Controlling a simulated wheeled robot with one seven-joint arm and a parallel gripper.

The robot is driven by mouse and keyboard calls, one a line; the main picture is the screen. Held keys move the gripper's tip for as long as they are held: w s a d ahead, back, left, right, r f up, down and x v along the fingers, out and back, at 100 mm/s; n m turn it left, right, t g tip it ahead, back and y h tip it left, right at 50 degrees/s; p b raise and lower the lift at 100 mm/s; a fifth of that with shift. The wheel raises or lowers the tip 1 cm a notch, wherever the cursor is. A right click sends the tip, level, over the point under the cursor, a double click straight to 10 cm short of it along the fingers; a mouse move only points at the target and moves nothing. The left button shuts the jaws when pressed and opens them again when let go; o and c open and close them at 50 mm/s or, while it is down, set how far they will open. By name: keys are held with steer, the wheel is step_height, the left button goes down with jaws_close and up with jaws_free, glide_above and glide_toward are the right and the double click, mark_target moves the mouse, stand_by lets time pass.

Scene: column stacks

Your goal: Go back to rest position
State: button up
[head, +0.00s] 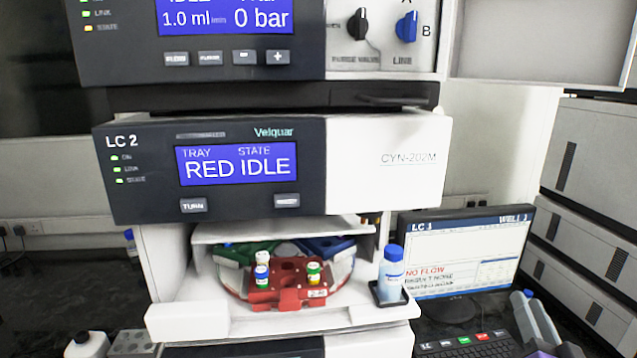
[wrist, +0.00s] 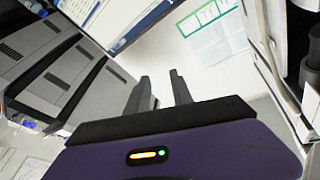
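My gripper (wrist: 162,84) shows in the wrist view with its two dark fingers apart and nothing between them. It points toward a pale wall with a green-edged paper sheet (wrist: 212,22). I cannot make out my gripper in the head view. In the head view, the LC 2 unit (head: 270,168) reads "RED IDLE". Below it, a red tray (head: 290,284) holding several small capped vials sits in the open bay, with green (head: 245,252) and blue (head: 325,246) trays behind it.
A blue-capped bottle (head: 391,275) stands in a dark holder at the bay's right. A monitor (head: 465,258) reading "NO FLOW" and a keyboard (head: 470,346) are further right. Grey instrument stacks (head: 590,200) stand at the right edge. A white bottle (head: 88,345) is at lower left.

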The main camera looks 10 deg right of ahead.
steer(key=s+a+f+n+g+y, duration=0.1)
steer(key=s+a+f+n+y, duration=0.1)
steer(key=s+a, duration=0.5)
steer(key=s+a+f+n+g+y, duration=0.2)
steer(key=s+a+f+n, duration=0.2)
steer(key=s, duration=1.3)
steer(key=s+a+f+n+g+y, duration=0.1)
steer(key=s+a+f, duration=0.5)
steer(key=s+a, duration=0.6)
steer(key=shift+s+f+n+g+y, duration=0.35)
steer(key=shift+n+y, duration=0.35)
steer(key=shift+n, duration=0.2)
steer(key=shift+a, duration=0.1)
